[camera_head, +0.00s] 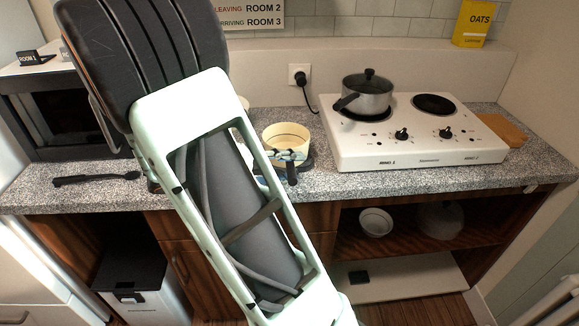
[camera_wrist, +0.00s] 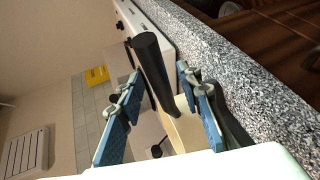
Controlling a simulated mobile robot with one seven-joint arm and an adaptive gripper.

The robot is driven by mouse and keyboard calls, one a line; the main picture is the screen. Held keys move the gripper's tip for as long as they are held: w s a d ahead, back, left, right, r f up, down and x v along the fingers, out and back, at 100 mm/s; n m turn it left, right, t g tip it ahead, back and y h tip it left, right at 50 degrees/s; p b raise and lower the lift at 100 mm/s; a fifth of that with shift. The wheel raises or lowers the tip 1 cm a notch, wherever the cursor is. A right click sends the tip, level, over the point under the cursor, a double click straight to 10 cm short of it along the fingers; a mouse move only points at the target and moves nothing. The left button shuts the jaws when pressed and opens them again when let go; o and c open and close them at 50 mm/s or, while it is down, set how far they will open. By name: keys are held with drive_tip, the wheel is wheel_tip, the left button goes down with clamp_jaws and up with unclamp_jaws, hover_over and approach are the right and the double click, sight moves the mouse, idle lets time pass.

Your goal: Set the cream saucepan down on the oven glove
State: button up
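The cream saucepan (camera_head: 287,133) is at the worktop left of the hob, partly hidden by my arm and gripper. Its black handle (camera_head: 291,174) points towards the front edge. My gripper (camera_head: 288,156) is at the handle. In the wrist view the black handle (camera_wrist: 152,65) lies between the blue fingers of my gripper (camera_wrist: 160,70), with a gap showing beside it, so the fingers look open. The cream pan wall (camera_wrist: 187,128) shows below. A dark patch (camera_head: 308,163) beside the pan may be the oven glove or shadow; I cannot tell.
The white hob (camera_head: 420,155) stands to the right with a lidded steel pot (camera_head: 368,97). A microwave (camera_head: 60,110) is on the left, with a black utensil (camera_head: 95,178) in front. A brown board-like thing (camera_head: 505,130) lies right of the hob. The worktop's front edge is close.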

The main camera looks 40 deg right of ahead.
drive_tip(key=shift+r, duration=0.1)
drive_tip(key=shift+a+r, duration=0.1)
drive_tip(key=shift+a, duration=0.1)
drive_tip(key=v, duration=1.1)
drive_tip(key=shift+a, duration=0.3)
drive_tip(key=shift+r, duration=0.1)
